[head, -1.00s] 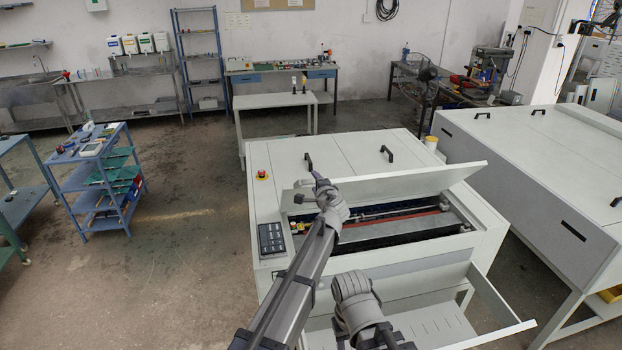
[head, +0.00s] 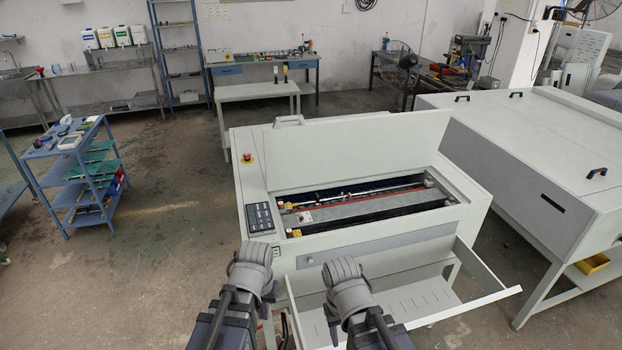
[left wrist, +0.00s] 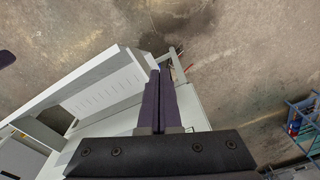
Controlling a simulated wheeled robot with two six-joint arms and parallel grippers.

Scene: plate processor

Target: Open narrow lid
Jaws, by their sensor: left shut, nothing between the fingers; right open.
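The narrow lid (head: 360,143) of the plate processor (head: 252,190) stands raised, close to upright, in the head view. The opening below it shows rollers and a long grey bar (head: 370,207). My left gripper (left wrist: 166,74) is shut and empty, its dark fingers together in the left wrist view. In the head view it is at the machine's front left, apart from the lid. My right gripper (head: 335,325) is open in front of the machine, over the tray area, its fingers mostly hidden by my wrist.
A slotted front tray (head: 400,308) juts out below the opening. A control panel (head: 259,218) and a red emergency button (head: 247,157) sit on the machine's left side. A larger grey machine (head: 530,140) stands close on the right. Floor is free to the left, before a blue cart (head: 85,165).

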